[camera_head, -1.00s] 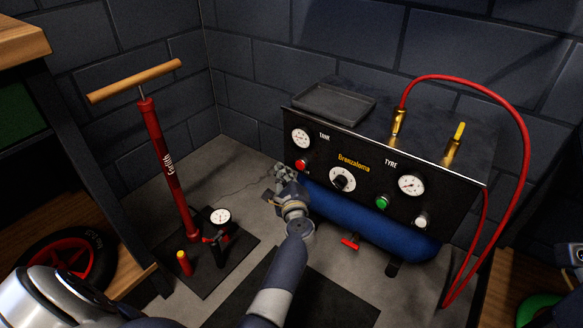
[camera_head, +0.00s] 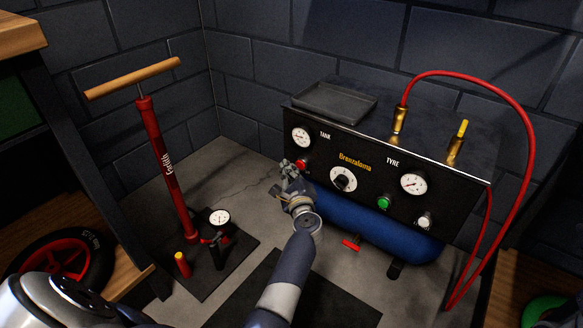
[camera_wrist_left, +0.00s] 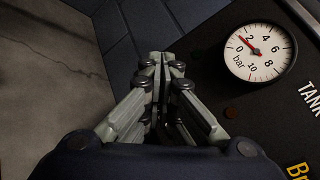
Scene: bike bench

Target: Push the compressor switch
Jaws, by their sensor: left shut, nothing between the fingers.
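The compressor (camera_head: 367,150) stands against the back wall, with a black front panel over a blue tank. The panel has a red button (camera_head: 302,164) below the tank gauge (camera_head: 301,137), a black knob (camera_head: 343,179), a green button (camera_head: 384,202) and a pale button (camera_head: 424,222). My left gripper (camera_head: 287,165) is shut and empty, just left of the red button; I cannot tell if they touch. In the left wrist view the closed fingers (camera_wrist_left: 161,60) point up beside the tank gauge (camera_wrist_left: 259,52). A small dark red spot shows below that gauge.
A red floor pump (camera_head: 167,165) stands on a dark mat to the left. A red hose (camera_head: 525,150) arcs over the compressor's right side. A black tray (camera_head: 334,102) lies on top. A wooden shelf (camera_head: 22,40) borders the left.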

